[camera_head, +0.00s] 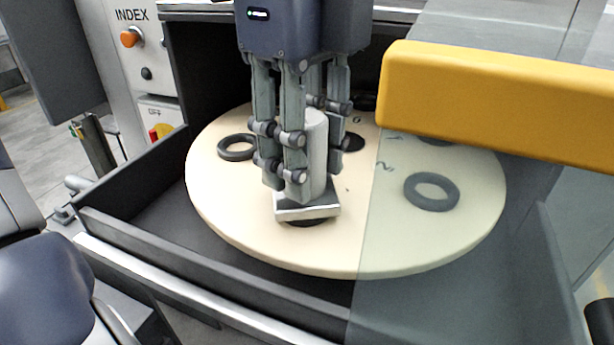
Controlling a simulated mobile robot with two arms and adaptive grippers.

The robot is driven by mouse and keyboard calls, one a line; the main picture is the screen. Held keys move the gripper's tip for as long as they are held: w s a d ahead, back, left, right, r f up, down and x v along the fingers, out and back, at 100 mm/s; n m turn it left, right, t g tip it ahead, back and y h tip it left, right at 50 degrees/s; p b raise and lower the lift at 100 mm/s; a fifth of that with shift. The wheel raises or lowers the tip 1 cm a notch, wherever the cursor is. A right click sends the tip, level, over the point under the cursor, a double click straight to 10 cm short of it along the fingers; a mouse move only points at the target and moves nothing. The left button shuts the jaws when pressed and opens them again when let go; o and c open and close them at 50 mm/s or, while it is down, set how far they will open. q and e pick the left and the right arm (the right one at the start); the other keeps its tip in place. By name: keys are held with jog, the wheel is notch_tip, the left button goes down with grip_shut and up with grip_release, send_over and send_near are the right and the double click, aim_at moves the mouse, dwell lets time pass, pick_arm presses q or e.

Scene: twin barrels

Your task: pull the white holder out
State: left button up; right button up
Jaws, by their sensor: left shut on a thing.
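The white holder (316,150) is an upright pale cylinder above a square metallic plate (307,211). It is over the front part of the round cream turntable (230,195). My left gripper (295,170) comes down from above, with its grey fingers shut around the cylinder and partly hiding it. A dark round opening or ring shows just below the plate's front edge. I cannot tell whether the plate touches the turntable or hangs slightly above it. My right gripper is not in view.
Dark rings lie on the turntable at left (237,147) and right (431,191). A yellow bar (500,105) and a see-through panel cover the right side. Dark tray walls (190,270) surround the turntable. A control panel (135,50) marked INDEX stands at back left.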

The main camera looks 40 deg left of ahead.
pick_arm(q)
jog(key=shift+r, duration=0.7)
dwell(0.4)
jog(key=shift+r, duration=4.4)
